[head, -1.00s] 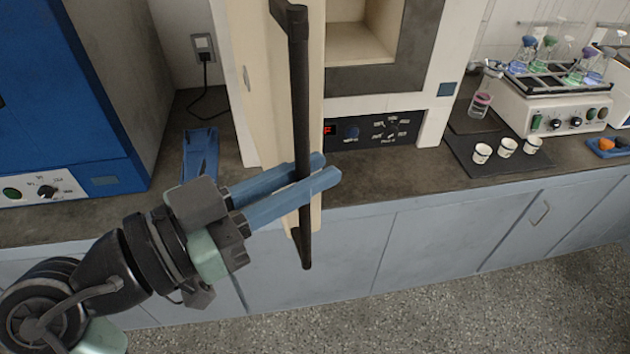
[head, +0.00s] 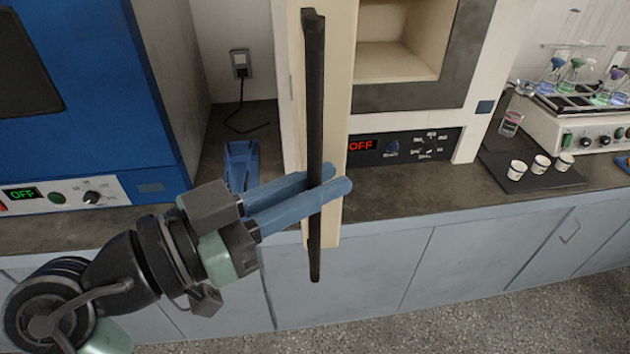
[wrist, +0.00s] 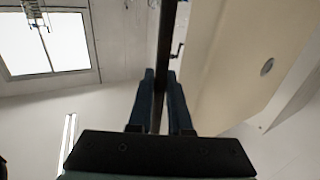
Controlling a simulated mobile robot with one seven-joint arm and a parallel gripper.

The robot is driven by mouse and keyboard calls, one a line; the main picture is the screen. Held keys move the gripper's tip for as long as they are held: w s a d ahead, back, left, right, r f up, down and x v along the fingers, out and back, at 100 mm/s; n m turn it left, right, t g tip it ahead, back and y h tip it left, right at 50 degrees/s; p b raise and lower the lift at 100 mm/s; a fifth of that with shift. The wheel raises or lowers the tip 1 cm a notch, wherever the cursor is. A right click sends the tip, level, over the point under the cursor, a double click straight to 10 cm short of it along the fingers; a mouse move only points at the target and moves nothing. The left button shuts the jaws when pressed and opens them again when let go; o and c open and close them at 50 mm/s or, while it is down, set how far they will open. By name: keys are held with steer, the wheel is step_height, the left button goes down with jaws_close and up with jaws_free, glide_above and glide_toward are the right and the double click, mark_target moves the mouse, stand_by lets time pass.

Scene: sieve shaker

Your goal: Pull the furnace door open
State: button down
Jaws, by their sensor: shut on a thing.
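The furnace door (head: 343,140) stands swung out from the furnace, seen nearly edge-on in the head view, with its pale face at right in the wrist view (wrist: 240,60). Its long dark upright handle (head: 315,100) runs down the door's near side. My gripper (head: 333,186) is shut on the handle's lower part, with a blue finger on each side of the bar. The handle also shows between the fingers in the wrist view (wrist: 162,70). The furnace body (head: 460,75) is white, with its pale inner chamber (head: 400,50) exposed. Its panel (head: 405,146) shows a red OFF display.
A blue oven (head: 90,90) stands at left on the dark counter, with a blue object (head: 241,165) lying between it and the furnace. At right, small white cups (head: 541,163) stand on a dark mat, beside a shaker (head: 565,120) with flasks. Grey cabinets (head: 480,250) lie below.

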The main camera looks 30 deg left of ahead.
steer(key=c, duration=0.9)
jaws_free()
steer(key=shift+d, duration=0.1)
steer(key=shift+o, duration=0.2)
steer(key=b+v, duration=0.1)
steer(key=v, duration=1.2)
steer(key=shift+b, duration=0.35)
